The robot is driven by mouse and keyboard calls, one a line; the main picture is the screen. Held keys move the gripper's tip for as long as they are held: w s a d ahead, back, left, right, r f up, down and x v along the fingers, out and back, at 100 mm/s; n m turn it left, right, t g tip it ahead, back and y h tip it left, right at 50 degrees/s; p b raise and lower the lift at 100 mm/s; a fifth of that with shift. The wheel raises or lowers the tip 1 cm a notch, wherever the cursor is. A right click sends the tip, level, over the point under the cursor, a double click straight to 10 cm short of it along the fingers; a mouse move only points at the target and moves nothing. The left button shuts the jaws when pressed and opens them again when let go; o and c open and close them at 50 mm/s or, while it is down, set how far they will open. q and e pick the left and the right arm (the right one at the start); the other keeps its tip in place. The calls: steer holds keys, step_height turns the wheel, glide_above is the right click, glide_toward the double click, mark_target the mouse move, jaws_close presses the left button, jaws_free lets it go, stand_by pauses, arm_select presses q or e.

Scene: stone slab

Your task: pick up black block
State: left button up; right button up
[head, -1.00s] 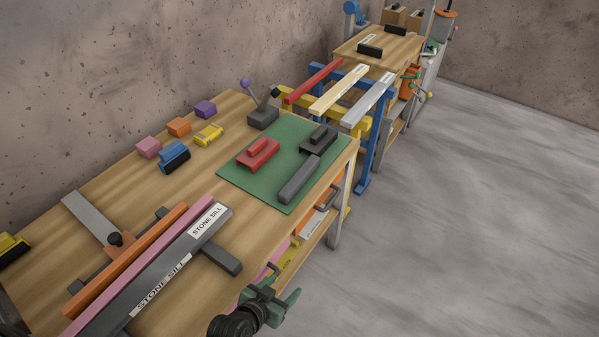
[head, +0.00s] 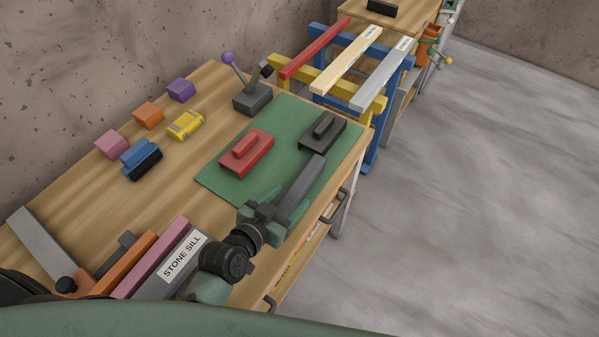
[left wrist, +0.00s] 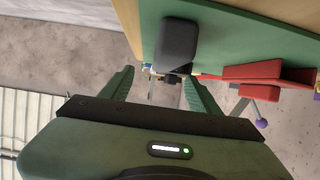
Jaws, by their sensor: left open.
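A black block (head: 322,132) with a raised ridge lies at the far right of a green mat (head: 222,185) on the wooden bench. A long dark grey bar (head: 302,184) lies along the mat's right edge, nearer to me. My left gripper (head: 268,212) is open at the near end of this bar. In the left wrist view the bar's end (left wrist: 178,42) shows just ahead of the open fingers (left wrist: 160,78); I cannot tell whether they touch it. My right gripper is not in view.
A red block (head: 246,152) lies on the mat, left of the black one. A grey box with levers (head: 252,99) stands behind the mat. Several coloured blocks line the bench's left. A stone sill (head: 182,258) lies near me. Bars on trestles stand beyond; open floor is right.

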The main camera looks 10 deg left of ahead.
mark_target(300, 183)
arm_select(q)
steer(key=shift+w+f, duration=0.1)
steer(key=shift+w, duration=0.25)
steer(key=shift+w+d, duration=0.1)
steer(key=shift+w, duration=0.2)
steer(key=shift+x, duration=0.8)
steer(key=x, duration=0.2)
steer(key=p+x, duration=0.1)
steer(key=x, duration=0.1)
steer(key=shift+w+f, duration=0.1)
steer(key=shift+w, duration=0.25)
steer(key=shift+w+f, duration=0.15)
steer(key=shift+w, duration=0.1)
jaws_close()
